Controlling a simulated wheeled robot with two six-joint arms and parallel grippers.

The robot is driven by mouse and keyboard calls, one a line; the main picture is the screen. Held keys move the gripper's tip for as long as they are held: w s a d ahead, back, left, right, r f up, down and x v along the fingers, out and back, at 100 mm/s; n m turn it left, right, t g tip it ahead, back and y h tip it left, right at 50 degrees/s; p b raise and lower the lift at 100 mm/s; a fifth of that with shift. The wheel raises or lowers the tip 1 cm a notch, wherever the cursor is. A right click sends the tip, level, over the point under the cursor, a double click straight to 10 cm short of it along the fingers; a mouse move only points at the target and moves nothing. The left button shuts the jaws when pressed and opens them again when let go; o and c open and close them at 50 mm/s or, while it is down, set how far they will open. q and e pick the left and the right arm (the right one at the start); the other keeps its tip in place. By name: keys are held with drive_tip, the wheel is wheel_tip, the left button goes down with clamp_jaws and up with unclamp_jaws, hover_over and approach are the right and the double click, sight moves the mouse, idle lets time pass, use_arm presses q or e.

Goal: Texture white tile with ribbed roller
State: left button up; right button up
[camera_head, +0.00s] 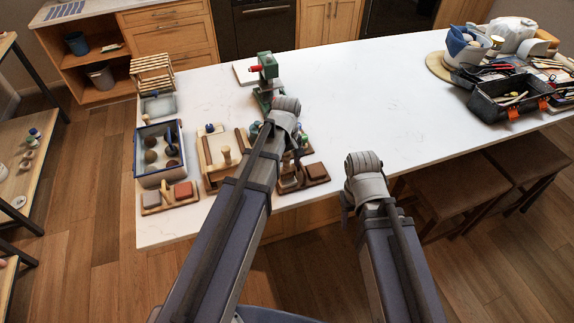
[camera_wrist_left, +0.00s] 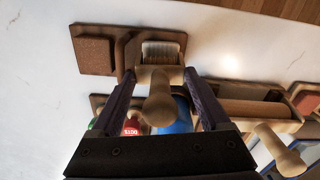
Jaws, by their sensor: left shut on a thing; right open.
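My left gripper (camera_wrist_left: 160,80) is shut on the wooden handle of the ribbed roller (camera_wrist_left: 158,108). The roller's ribbed end is at the white tile (camera_wrist_left: 163,47), which it partly covers; I cannot tell whether they touch. The tile sits in a wooden tray (camera_wrist_left: 125,50) beside a brown tile (camera_wrist_left: 95,54).
Bottles with red and blue parts (camera_wrist_left: 132,126) stand close to the roller. A wooden rack (camera_head: 210,170), a blue-rimmed box (camera_head: 137,160) and another tile tray (camera_head: 150,209) lie to the left. A green press (camera_head: 268,75) stands behind. The middle of the table (camera_head: 370,95) is clear.

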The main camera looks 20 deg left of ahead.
use_arm(q)
drive_tip(key=shift+w+a+f, duration=0.1)
drive_tip(key=shift+w+a, duration=0.15)
drive_tip(key=shift+w, duration=0.05)
drive_tip(key=shift+w+a, duration=0.1)
drive_tip(key=shift+w, duration=0.05)
idle(0.3)
drive_tip(key=shift+w+a, duration=0.15)
drive_tip(key=shift+w, duration=0.05)
drive_tip(key=shift+s, duration=0.2)
idle(0.4)
